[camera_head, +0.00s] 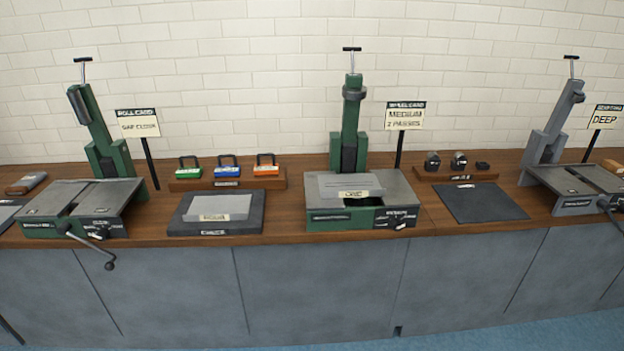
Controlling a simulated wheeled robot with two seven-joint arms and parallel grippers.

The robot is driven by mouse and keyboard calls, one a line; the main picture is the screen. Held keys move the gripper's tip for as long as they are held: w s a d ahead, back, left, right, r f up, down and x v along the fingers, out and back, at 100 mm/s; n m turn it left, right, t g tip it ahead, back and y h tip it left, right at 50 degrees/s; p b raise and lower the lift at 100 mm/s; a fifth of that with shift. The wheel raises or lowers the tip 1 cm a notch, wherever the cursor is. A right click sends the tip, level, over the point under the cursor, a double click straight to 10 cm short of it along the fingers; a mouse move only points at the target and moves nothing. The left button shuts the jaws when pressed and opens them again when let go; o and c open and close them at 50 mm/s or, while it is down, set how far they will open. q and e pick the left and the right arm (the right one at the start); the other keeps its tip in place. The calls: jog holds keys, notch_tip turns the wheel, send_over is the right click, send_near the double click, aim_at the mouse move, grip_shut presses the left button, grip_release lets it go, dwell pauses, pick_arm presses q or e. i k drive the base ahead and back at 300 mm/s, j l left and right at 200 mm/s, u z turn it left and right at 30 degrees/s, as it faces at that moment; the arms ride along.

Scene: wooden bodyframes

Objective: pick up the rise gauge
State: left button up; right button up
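No item carries a label I can read as rise gauge, so I cannot tell which one it is. On a wooden rack at the right stand two small dark round-topped items, a left one (432,161) and a middle one (459,160), with a low dark piece (483,166) beside them. On another wooden rack at the left stand three blocks with dark loop handles: green (188,173), blue (228,171) and orange (266,170). All are apart from one another. Neither of my grippers is in view.
Three machines stand on the wooden counter: green left (108,197), green middle (378,217), grey right (572,187). A dark tray (250,219) and dark mat (480,203) lie between them. Signs on posts rise behind, including a middle one (404,116). Bare counter shows around the racks.

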aim_at(196, 170)
jog(key=i+j+z, duration=0.3)
jog(key=i+j, duration=0.35)
jog(key=i, duration=0.25)
jog(key=i+j+z, duration=0.3)
jog(key=i+j, duration=0.5)
